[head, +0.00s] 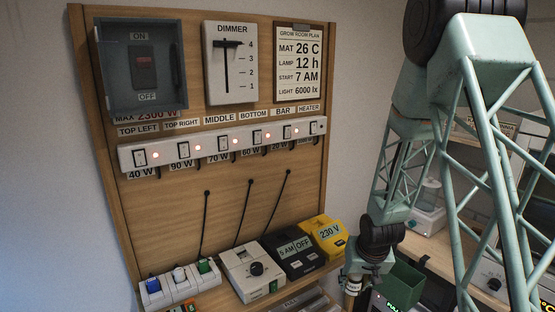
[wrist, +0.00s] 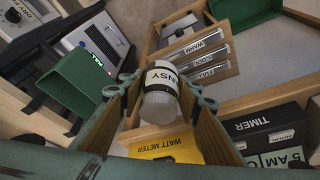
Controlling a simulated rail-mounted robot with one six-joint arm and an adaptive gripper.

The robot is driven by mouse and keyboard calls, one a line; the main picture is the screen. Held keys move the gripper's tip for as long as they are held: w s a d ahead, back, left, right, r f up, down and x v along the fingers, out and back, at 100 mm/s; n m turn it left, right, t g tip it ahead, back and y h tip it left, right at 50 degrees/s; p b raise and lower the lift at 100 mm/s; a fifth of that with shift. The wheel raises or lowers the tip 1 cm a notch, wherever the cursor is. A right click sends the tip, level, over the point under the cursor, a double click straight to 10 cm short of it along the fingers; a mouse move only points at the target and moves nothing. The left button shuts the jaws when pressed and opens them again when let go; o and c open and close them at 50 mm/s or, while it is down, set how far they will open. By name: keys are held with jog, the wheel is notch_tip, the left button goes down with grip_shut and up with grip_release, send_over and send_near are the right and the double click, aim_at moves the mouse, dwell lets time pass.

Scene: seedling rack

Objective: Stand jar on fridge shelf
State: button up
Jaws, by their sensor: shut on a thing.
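The jar is held above the bench, apart from the things below. I cannot make out a fridge shelf in either view.
The yellow watt meter (head: 327,236) and black timer (head: 289,257) stand on the board's ledge. A green open box (head: 404,281) is close to my gripper's right.

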jog(key=s+d+f, duration=0.2)
jog(key=s+f, duration=0.1)
jog(key=f, duration=0.1)
jog(key=shift+s+d+f+n, duration=0.15)
jog(key=shift+s+f+n, duration=0.1)
jog(key=shift+f+n, duration=0.15)
jog(key=shift+r, duration=0.1)
jog(key=a, duration=0.7)
dwell(0.3)
jog(key=shift+d, duration=0.15)
dwell(0.7)
